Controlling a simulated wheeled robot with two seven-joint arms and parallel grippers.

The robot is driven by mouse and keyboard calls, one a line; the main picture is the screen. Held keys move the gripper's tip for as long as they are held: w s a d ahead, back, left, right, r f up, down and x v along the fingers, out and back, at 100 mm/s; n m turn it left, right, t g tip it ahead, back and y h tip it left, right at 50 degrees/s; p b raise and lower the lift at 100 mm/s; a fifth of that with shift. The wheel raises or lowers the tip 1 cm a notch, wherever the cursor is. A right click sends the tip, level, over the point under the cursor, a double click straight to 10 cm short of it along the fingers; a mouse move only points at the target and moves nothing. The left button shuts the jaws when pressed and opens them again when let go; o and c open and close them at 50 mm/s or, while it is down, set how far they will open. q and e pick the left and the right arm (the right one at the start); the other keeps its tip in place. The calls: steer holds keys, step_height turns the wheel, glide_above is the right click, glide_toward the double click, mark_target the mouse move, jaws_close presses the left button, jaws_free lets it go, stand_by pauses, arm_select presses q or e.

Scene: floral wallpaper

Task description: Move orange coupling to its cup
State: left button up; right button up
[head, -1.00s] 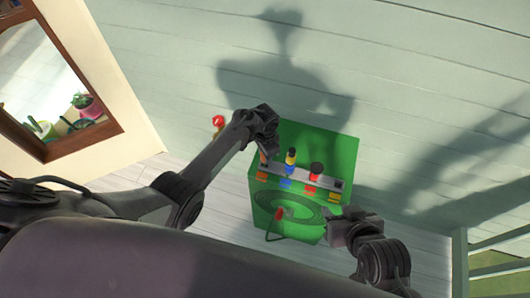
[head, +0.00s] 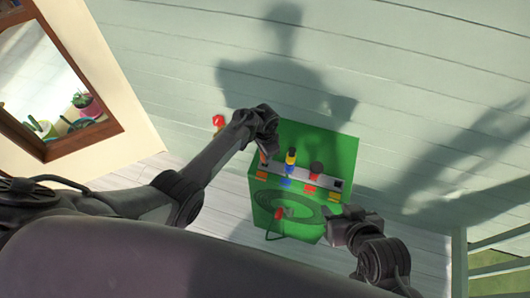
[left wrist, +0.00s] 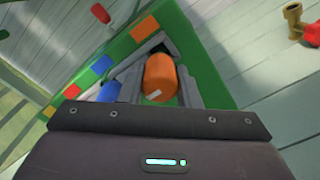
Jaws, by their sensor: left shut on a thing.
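The orange coupling (left wrist: 160,78) shows large in the left wrist view as an orange cylinder between my fingers. In the head view only a small part of it (head: 263,157) shows under the gripper. My left gripper (head: 265,142) is shut on it, over the left end of the grey strip (head: 303,176) on the green stand (head: 318,143). I cannot tell whether the coupling touches the strip. An orange square (left wrist: 145,28) marks the stand's edge beside it. No cup is clearly visible. My right gripper (head: 346,227) is beside the stand's lower right corner; its jaw opening is unclear.
A yellow, black and blue piece (head: 291,157) and a red piece with a dark top (head: 315,171) stand along the strip. A red-tipped handle (head: 280,213) is at the stand's front. A red-topped fixture (head: 218,121) is left of the stand. A railing (head: 460,262) is at right.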

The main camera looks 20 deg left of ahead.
arm_select(q)
steer(key=shift+f+b, duration=1.1)
steer(key=shift+f, duration=0.45)
steer(key=o, duration=1.1)
steer(key=shift+c, duration=0.2)
steer(key=shift+r, duration=0.15)
step_height(320, 180, up, 8)
steer(key=shift+f+p, duration=0.25)
steer(key=shift+p, duration=0.15)
